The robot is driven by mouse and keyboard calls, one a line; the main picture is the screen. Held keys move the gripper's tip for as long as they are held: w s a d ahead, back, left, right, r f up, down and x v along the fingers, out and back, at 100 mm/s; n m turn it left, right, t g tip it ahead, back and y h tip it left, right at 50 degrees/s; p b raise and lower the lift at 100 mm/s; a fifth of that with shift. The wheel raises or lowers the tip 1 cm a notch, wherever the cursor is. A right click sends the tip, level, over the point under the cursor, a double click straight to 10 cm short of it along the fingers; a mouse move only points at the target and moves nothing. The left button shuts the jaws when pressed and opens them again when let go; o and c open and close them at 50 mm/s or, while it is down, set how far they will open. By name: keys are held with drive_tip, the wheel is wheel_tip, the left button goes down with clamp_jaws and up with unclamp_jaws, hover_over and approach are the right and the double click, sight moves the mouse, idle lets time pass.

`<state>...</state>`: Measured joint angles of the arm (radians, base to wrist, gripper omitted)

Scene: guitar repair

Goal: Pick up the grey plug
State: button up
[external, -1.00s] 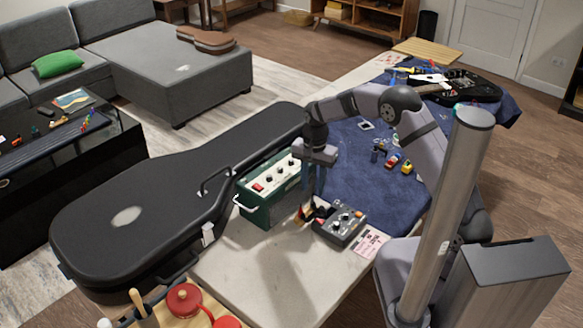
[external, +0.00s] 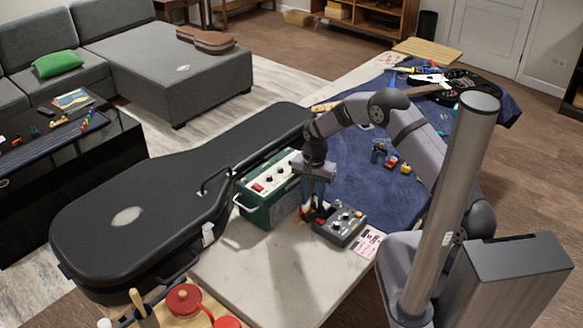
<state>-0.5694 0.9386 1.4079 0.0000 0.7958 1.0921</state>
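My gripper (external: 312,208) points down over the table, in the narrow space between the green amplifier (external: 262,212) and the grey pedal box with knobs (external: 341,224). Its fingertips are low, close to some small dark and red items beside the pedal box. I cannot make out a grey plug there; it is too small or hidden by the fingers. Whether the fingers are open or shut is too small to tell.
A large black guitar case (external: 130,215) lies left of the amplifier. A blue cloth (external: 375,195) with small colourful items lies behind and right of my gripper. A pink-white card (external: 368,243) lies by the pedal box. The pale tabletop (external: 270,280) in front is clear.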

sight(313, 200)
drive_tip(key=shift+c, duration=0.2)
clamp_jaws()
drive_tip(key=shift+r, duration=0.1)
wheel_tip(313, 200, up, 10)
drive_tip(key=b, duration=0.2)
drive_tip(key=shift+r, duration=0.1)
drive_tip(key=shift+r+p, duration=1.8)
drive_tip(key=shift+r, duration=0.1)
